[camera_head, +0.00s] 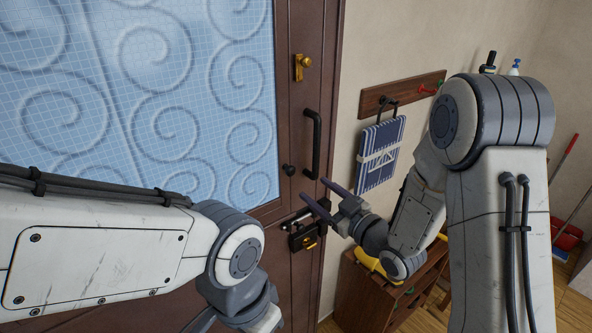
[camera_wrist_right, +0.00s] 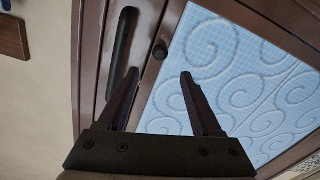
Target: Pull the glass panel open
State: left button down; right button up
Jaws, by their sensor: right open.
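A glass panel (camera_head: 150,100) with a swirl pattern sits in a brown wooden frame on the left and looks closed. A small dark round knob (camera_head: 289,170) is on the frame at its right side; it also shows in the right wrist view (camera_wrist_right: 160,51). My right gripper (camera_head: 316,192) is open and empty, just below and right of the knob. In the right wrist view, the knob appears beyond and between the open fingers (camera_wrist_right: 159,73), apart from them. My left arm crosses the lower left, and its fingers are out of view.
A black bar handle (camera_head: 312,145), a brass lock (camera_head: 302,66) and a latch with padlock (camera_head: 304,238) are on the door. A wooden cabinet (camera_head: 372,297) stands below.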

aim_at(292, 172)
jog(key=p+x, duration=0.3)
jog(key=x, duration=0.5)
jog(key=shift+w+a+r+p, duration=0.1)
jog(key=shift+w+p, duration=0.05)
jog(key=shift+p, duration=0.15)
jog(key=shift+w+a, duration=0.2)
jog(key=shift+w, duration=0.05)
grip_shut()
dwell(0.8)
